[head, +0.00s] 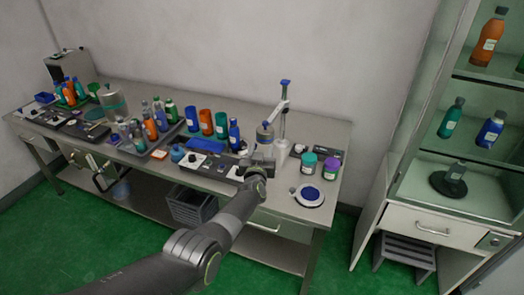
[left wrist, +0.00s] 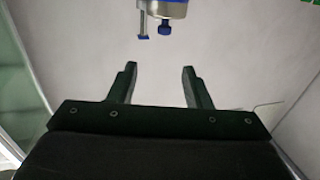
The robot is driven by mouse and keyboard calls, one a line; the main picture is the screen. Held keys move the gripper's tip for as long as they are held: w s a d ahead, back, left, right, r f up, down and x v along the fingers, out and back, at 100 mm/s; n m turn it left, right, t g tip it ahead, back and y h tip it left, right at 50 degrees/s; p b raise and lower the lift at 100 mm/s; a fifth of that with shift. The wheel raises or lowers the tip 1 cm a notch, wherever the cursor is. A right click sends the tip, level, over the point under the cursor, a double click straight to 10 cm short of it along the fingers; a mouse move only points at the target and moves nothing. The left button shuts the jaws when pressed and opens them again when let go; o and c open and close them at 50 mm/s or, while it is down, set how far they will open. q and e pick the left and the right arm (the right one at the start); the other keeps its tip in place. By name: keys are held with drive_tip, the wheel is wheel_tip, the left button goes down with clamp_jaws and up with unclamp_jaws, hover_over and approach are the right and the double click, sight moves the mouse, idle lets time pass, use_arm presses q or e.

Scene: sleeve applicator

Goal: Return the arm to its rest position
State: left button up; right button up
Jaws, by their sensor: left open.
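My left arm reaches from the bottom of the head view to the right part of the bench. My left gripper (head: 262,160) is just in front of the sleeve applicator (head: 283,108), a grey post with a blue top on the bench. In the left wrist view the gripper (left wrist: 160,78) is open with nothing between its fingers. A metal cylinder with a blue end and a blue knob (left wrist: 164,12) shows beyond the fingertips, apart from them. My right gripper is in neither view.
The steel bench (head: 330,133) carries several bottles, sleeves and devices. A glass-fronted cabinet (head: 420,217) is at the right. Green floor (head: 100,250) lies open in front.

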use_arm(q)
drive_tip(key=shift+w+f, duration=0.1)
drive_tip(key=shift+w, duration=0.05)
drive_tip(key=s+a+f+g+b, duration=0.2)
drive_tip(key=s+a+f+g, duration=0.15)
drive_tip(key=s+f, duration=0.75)
drive_tip(key=s+a+f+g+b, duration=0.15)
drive_tip(key=s+a+f, duration=0.45)
drive_tip(key=f, duration=0.9)
drive_tip(key=s+a+f+g+b, duration=0.2)
drive_tip(key=s+a+f+g, duration=0.15)
drive_tip(key=s+f, duration=0.8)
drive_tip(key=s+a+f+g+y+b, duration=0.1)
drive_tip(key=s+a+f+g, duration=0.15)
drive_tip(key=s+f, duration=0.6)
drive_tip(key=s+a+f+g+b, duration=0.1)
drive_tip(key=s+a+f, duration=0.4)
drive_tip(key=s, duration=0.6)
drive_tip(key=s+a+f+g+b, duration=0.1)
drive_tip(key=s+a+f+g, duration=0.1)
drive_tip(key=s, duration=0.9)
drive_tip(key=s+a+f+n+g+y+b, duration=0.1)
drive_tip(key=s+f, duration=0.3)
drive_tip(key=s, duration=0.8)
drive_tip(key=shift+s+a+f+g, duration=0.25)
drive_tip(key=shift+a+g, duration=0.3)
drive_tip(key=shift+g, duration=0.35)
